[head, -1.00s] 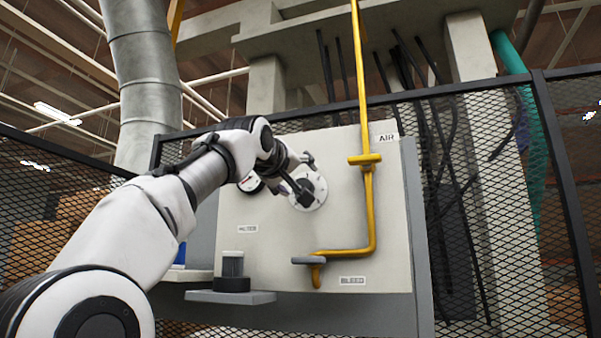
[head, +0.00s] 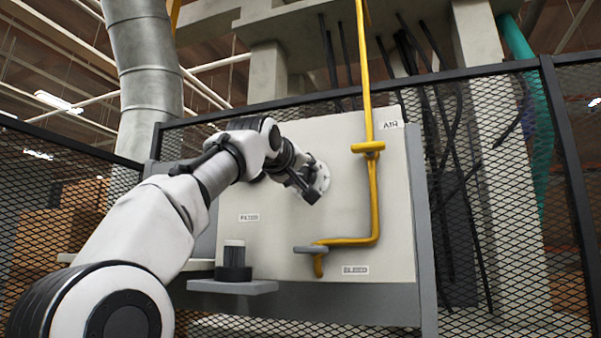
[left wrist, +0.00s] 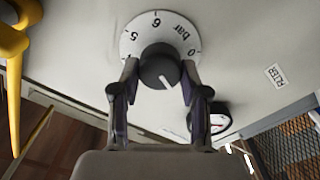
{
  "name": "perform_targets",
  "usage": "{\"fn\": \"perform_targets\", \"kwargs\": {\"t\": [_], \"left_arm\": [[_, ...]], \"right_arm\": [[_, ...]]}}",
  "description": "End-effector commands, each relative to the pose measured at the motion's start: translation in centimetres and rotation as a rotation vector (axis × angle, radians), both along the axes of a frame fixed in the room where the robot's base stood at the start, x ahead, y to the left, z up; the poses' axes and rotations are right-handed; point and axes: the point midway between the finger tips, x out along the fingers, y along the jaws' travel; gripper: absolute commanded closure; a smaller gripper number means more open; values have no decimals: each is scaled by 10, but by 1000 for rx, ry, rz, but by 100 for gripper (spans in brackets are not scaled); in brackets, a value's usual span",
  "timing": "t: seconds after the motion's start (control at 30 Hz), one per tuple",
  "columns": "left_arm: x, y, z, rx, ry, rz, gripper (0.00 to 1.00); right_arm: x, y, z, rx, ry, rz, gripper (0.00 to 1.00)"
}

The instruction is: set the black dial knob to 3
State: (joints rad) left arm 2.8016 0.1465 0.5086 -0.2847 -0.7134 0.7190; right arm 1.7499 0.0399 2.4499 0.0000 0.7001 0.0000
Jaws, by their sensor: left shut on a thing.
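The black dial knob (left wrist: 160,68) stands in the middle of a round white dial plate (left wrist: 130,42) in the left wrist view. Its white pointer line faces down and slightly right there, away from the 6. The 0, bar, 5 and 6 marks show; the marks along the lower side are hidden by the knob and fingers. My left gripper (head: 304,183) is at the dial plate (head: 322,177) in the head view and hides the knob there. In the left wrist view its fingers are shut on the knob, one on each side. My right gripper is not in view.
A yellow pipe (head: 374,190) with handles runs down the panel (head: 345,215), right of the dial. A grey shelf (head: 222,287) bearing a dark cylinder (head: 234,262) juts out lower left. Mesh fencing surrounds the panel.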

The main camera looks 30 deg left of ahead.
Motion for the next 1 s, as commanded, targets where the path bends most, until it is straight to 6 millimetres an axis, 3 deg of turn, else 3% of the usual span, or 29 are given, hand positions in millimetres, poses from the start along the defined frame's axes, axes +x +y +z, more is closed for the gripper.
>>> {"fn": "perform_targets", "kwargs": {"t": [0.37,1.0], "left_arm": [[1,0,2,161,37,0,90],[1,-1,2,733,177,2,90]], "right_arm": [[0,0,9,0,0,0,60],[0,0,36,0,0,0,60]]}}
